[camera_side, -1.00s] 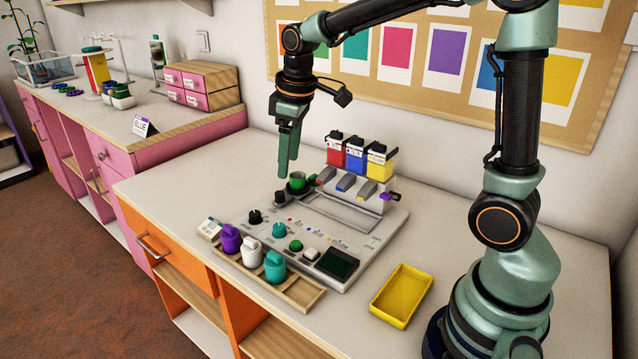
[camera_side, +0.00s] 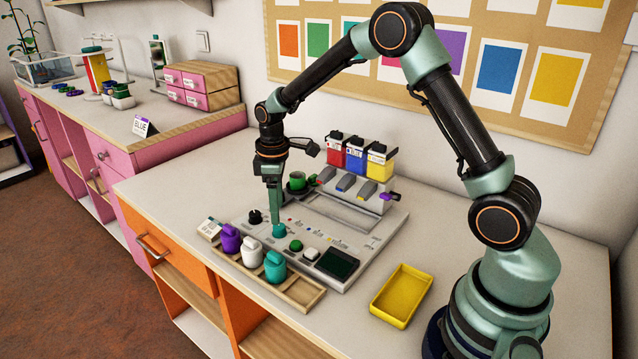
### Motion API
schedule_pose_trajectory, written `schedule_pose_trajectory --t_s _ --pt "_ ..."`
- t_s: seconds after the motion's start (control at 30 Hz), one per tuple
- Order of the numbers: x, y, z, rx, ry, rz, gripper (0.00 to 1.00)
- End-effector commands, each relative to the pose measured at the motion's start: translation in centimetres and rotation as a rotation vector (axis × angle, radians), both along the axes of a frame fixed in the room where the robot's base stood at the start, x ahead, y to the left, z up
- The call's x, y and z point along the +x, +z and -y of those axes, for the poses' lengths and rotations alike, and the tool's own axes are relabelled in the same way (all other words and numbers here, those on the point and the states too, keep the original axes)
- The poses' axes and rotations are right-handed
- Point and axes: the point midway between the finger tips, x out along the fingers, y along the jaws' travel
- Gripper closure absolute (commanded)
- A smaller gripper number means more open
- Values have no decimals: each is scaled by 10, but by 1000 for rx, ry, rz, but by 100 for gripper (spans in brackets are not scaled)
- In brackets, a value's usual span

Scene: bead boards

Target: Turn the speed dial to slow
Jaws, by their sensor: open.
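A grey console (camera_side: 340,235) lies on the table with a row of controls along its front left. A teal dial (camera_side: 279,231) and a black dial (camera_side: 255,217) stand in that row. Their labels are too small to read, so I cannot tell which is the speed dial. My gripper (camera_side: 275,219) points straight down with its fingertips right at the teal dial. It is open, with the fingers seen nearly edge-on; I cannot tell whether they touch the dial. A second black knob farther back is hidden behind my gripper.
Purple, white and teal jars stand in a wooden tray (camera_side: 302,296) in front. A yellow tray (camera_side: 402,294) lies at right. The table's back left is clear.

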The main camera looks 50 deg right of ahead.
Motion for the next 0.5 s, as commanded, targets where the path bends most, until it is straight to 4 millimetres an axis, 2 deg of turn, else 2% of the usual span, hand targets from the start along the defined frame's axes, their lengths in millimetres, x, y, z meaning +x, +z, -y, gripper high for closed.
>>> schedule_pose_trajectory --t_s 0.03,0.2,0.5 --pt "-1 -11 0 0 0 -5 33" --pt "0 -35 1 0 0 -3 33" --pt "1 -50 1 0 0 0 33"
